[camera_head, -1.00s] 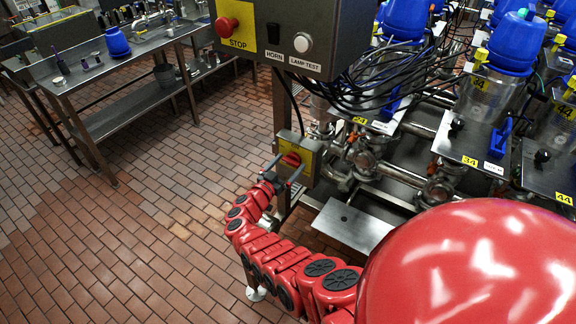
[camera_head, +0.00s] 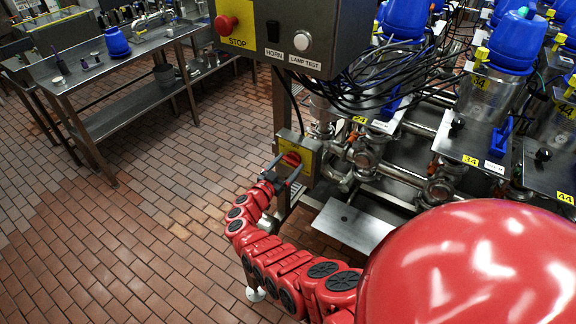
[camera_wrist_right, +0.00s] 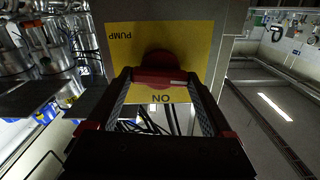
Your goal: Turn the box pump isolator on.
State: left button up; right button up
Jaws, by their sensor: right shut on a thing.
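The pump isolator (camera_head: 311,152) is a small grey box with a yellow plate, mounted on the post under the control box. Its red rotary knob (camera_head: 291,159) sits on the plate. In the right wrist view the yellow plate (camera_wrist_right: 200,40) reads PUMP and ON, upside down, and the red knob (camera_wrist_right: 160,60) lies between the fingers. My right gripper (camera_head: 283,170) is at the front of the isolator, its two fingers shut on the knob's red handle. The rest of the plate's lettering is hidden behind the knob and gripper. My left gripper is not in view.
The control box above carries a red STOP button (camera_head: 226,25), a black HORN switch (camera_head: 273,32) and a white LAMP TEST button (camera_head: 302,41). Pipes, valves (camera_head: 437,191) and cables crowd the right. A steel bench (camera_head: 110,75) stands at the far left. The tiled floor between is clear.

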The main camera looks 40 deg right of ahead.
jog(key=m+b, duration=0.2)
jog(key=m, duration=0.1)
jog(key=shift+f, duration=0.3)
jog(key=m+b, duration=0.2)
jog(key=m, duration=0.1)
jog(key=shift+f, duration=0.1)
jog(key=m+b, duration=0.8)
jog(key=b, duration=0.2)
jog(key=shift+s+m, duration=0.1)
jog(key=shift+m, duration=0.3)
jog(key=shift+m+b, duration=1)
jog(key=shift+b, duration=0.35)
jog(key=shift+r, duration=0.2)
jog(key=o, duration=1.1)
jog(key=shift+o, duration=0.2)
jog(key=b+v, duration=0.2)
jog(key=v, duration=1.5)
jog(key=shift+a, duration=0.25)
